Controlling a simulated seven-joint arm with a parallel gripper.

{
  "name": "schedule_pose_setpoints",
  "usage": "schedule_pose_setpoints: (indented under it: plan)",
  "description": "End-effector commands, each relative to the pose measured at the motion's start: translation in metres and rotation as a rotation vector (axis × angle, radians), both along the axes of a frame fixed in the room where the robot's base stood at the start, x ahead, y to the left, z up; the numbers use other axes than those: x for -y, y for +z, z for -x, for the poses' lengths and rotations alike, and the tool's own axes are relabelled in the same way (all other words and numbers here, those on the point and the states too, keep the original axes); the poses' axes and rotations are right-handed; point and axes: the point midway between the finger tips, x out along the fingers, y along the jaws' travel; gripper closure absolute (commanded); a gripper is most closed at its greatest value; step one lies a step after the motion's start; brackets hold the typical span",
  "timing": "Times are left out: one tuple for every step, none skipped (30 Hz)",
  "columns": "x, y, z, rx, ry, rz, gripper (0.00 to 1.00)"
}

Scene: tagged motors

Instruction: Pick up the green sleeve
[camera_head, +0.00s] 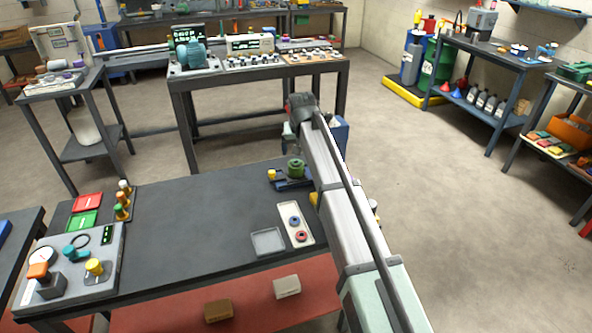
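A short green cylindrical part (296,168) stands on a dark blue base (292,184) at the far right of the near table, beside my arm. It looks like a sleeve, but it is small and I cannot be sure. A smaller green piece (118,211) sits in the row of coloured posts at the table's left. My arm rises from the lower right and bends above the table's far edge. My gripper cannot be made out; the arm hides the area behind it.
The near table (200,220) is clear in its middle. A white tray (289,220) with blue and red rings and a grey dish (268,241) lie near my arm. Red and green cards (82,221) and a panel with knobs (110,270) are at left. Another bench (260,75) stands behind.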

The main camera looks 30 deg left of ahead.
Motion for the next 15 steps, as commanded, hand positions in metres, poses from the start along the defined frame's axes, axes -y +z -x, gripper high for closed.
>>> schedule_pose_setpoints:
  plan:
    - [-0.002,-0.009,-0.004,-0.001,0.0,0.001,0.11]
    - [-0.003,-0.014,-0.006,-0.001,0.0,0.002,0.11]
    - [-0.005,-0.02,-0.008,-0.001,0.0,0.002,0.11]
    - [-0.006,-0.024,-0.009,-0.001,0.0,0.001,0.11]
    - [-0.007,-0.028,-0.011,0.0,0.0,0.0,0.11]
    - [-0.008,-0.033,-0.012,0.0,0.0,0.0,0.11]
    - [-0.008,-0.037,-0.014,0.0,0.0,0.001,0.11]
    - [-0.009,-0.039,-0.014,0.0,0.0,0.001,0.11]
    - [-0.01,-0.042,-0.016,0.0,0.0,0.001,0.11]
    - [-0.01,-0.044,-0.016,0.001,0.0,-0.001,0.11]
    - [-0.01,-0.045,-0.017,0.002,0.0,-0.001,0.11]
    - [-0.011,-0.047,-0.017,0.002,0.0,-0.001,0.11]
    - [-0.011,-0.047,-0.017,0.002,0.0,-0.001,0.11]
    - [-0.011,-0.048,-0.017,0.002,-0.001,-0.002,0.11]
    - [-0.011,-0.049,-0.018,0.003,0.0,-0.002,0.11]
